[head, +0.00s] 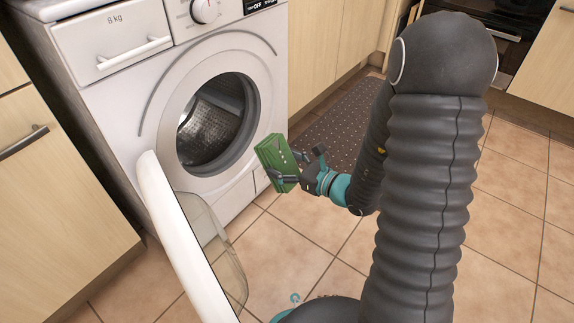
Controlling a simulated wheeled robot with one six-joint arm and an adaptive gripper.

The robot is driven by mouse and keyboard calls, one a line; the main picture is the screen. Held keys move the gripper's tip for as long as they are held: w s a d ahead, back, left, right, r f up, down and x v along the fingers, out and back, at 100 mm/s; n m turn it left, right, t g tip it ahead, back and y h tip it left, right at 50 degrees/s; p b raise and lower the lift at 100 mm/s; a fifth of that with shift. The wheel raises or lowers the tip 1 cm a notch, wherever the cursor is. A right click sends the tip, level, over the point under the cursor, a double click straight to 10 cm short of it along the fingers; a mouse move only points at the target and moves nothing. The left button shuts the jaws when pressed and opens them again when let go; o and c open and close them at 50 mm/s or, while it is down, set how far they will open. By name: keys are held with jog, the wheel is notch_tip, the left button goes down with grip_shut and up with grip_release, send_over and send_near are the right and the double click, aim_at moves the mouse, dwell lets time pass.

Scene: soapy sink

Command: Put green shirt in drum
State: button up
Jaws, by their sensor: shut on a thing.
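The green shirt (274,158) is a folded, block-like bundle with a row of pale dots. My gripper (284,168) is shut on it and holds it in the air, in front of the washing machine and to the right of the round opening. The drum (208,125) is a dark metal hollow inside that opening. The part of the drum that shows holds nothing I can make out; its depth is in shadow. The shirt is outside the drum, apart from the opening's rim.
The washing machine (262,60) stands at the back left. Its round door (185,240) is swung open toward me, left of my gripper. A dark dotted mat (335,125) lies behind my arm. Wooden cupboards (335,35) line the back. Tiled floor (525,215) at the right is clear.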

jog(key=r+p+x, duration=0.2)
jog(key=p+x, duration=0.2)
jog(key=x, duration=2.8)
jog(key=shift+w+a+f+b, duration=0.25)
jog(key=shift+f+b, duration=0.45)
jog(key=shift+f, duration=0.2)
jog(key=shift+w+a+f+b, duration=0.1)
jog(key=shift+a+f+b, duration=0.2)
jog(key=shift+f+b, duration=0.55)
jog(key=shift+w+a+f+b, duration=0.25)
jog(key=shift+f+b, duration=0.35)
jog(key=shift+f, duration=0.35)
jog(key=shift+f, duration=1.95)
jog(key=shift+f, duration=0.2)
